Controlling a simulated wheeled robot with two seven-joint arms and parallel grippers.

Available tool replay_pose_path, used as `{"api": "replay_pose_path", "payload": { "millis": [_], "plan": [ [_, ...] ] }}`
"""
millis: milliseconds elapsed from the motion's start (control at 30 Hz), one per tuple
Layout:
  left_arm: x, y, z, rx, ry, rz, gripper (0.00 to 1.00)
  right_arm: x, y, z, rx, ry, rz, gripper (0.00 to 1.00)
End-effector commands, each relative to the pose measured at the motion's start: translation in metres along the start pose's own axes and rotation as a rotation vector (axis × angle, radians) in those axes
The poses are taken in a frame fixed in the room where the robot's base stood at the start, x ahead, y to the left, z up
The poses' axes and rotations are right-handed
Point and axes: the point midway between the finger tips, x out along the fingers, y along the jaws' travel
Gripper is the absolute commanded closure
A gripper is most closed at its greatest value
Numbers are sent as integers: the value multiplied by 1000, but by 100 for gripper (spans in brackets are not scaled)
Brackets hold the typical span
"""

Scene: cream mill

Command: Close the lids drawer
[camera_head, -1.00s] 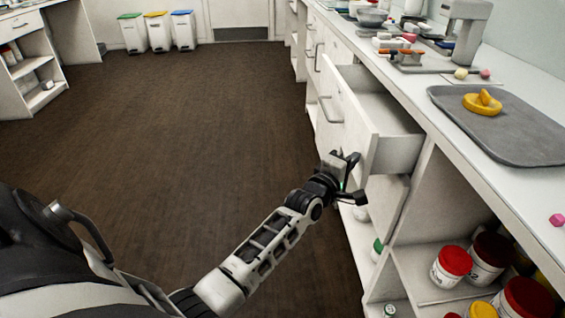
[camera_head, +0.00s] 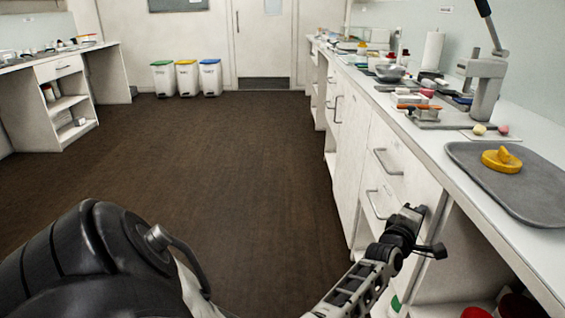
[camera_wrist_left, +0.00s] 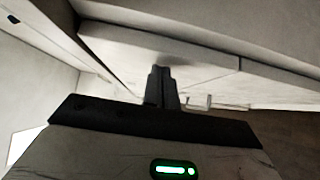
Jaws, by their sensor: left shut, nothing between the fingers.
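The drawer (camera_head: 404,158) that stood open is in the white counter on the right, with a grey bar handle (camera_head: 385,163). Its front now looks about flush with the cabinet, and I see no open top. A second front with a similar handle (camera_head: 376,206) is below it. My left gripper (camera_head: 424,220) is at the lower right end of these fronts. In the left wrist view its fingers (camera_wrist_left: 161,84) are together and empty, pointing at a pale panel edge; I cannot tell whether they touch it. My right gripper is not in view.
On the countertop are a grey tray (camera_head: 472,184) with a yellow piece (camera_head: 502,160), a grey press (camera_head: 487,85) and a metal bowl (camera_head: 390,72). Red-lidded tubs (camera_head: 515,306) stand on the shelf below. The brown floor (camera_head: 220,170) to the left is clear.

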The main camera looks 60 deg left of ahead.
Motion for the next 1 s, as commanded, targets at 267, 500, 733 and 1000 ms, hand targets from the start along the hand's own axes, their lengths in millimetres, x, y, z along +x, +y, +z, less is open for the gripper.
{"api": "replay_pose_path", "payload": {
  "millis": [267,500,733,1000],
  "plan": [
    [3,5,9,-3,-15,5,100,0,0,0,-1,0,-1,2],
    [1,5,8,-5,-17,4,100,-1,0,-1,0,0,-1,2],
    [-14,5,-14,2,-17,3,100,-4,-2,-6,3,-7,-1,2],
    [-76,3,-16,-3,-19,1,100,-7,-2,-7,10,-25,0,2]
  ]
}}
